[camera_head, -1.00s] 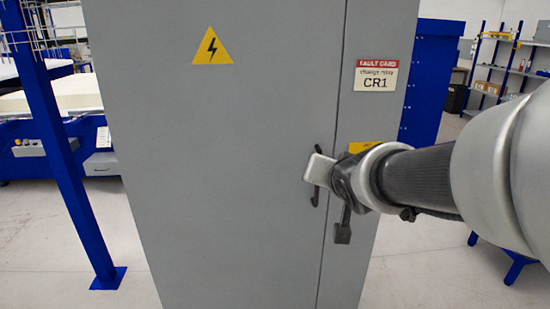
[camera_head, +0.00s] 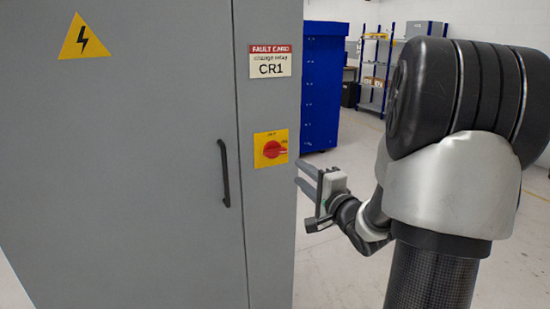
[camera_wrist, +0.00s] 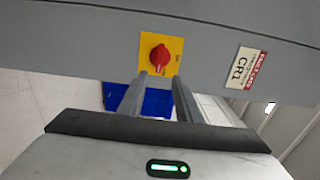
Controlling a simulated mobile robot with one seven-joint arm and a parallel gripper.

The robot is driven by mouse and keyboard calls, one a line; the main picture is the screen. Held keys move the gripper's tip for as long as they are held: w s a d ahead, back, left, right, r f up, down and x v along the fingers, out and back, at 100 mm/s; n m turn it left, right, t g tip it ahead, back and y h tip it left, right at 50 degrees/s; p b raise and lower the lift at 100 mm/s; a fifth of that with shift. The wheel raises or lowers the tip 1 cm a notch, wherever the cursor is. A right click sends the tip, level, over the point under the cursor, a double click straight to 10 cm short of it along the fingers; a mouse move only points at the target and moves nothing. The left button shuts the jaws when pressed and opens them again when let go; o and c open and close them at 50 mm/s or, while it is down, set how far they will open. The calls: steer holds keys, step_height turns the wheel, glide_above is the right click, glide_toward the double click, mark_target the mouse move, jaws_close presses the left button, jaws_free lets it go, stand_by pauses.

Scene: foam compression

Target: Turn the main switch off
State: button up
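The main switch (camera_head: 274,149) is a red rotary knob on a yellow plate, on the narrow right-hand panel of a grey cabinet (camera_head: 140,180). In the head view its handle lies roughly level, pointing right; the small plate lettering is not clearly legible. My gripper (camera_head: 301,177) is to the right of the switch and slightly lower, its two fingers apart with nothing between them. In the wrist view the red knob (camera_wrist: 159,57) shows just beyond the fingertips, centred near the gap of my gripper (camera_wrist: 157,82). They look apart from it.
A black door handle (camera_head: 223,173) stands left of the switch. A fault card reading CR1 (camera_head: 270,62) is above it, and a yellow warning triangle (camera_head: 84,38) is at upper left. A blue cabinet (camera_head: 320,90) and shelves (camera_head: 375,75) stand behind. Floor to the right is clear.

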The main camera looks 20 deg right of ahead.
mark_target(277, 153)
steer(key=w, duration=1.4)
steer(key=shift+w+a, duration=0.25)
steer(key=shift+b, duration=0.3)
jaws_close()
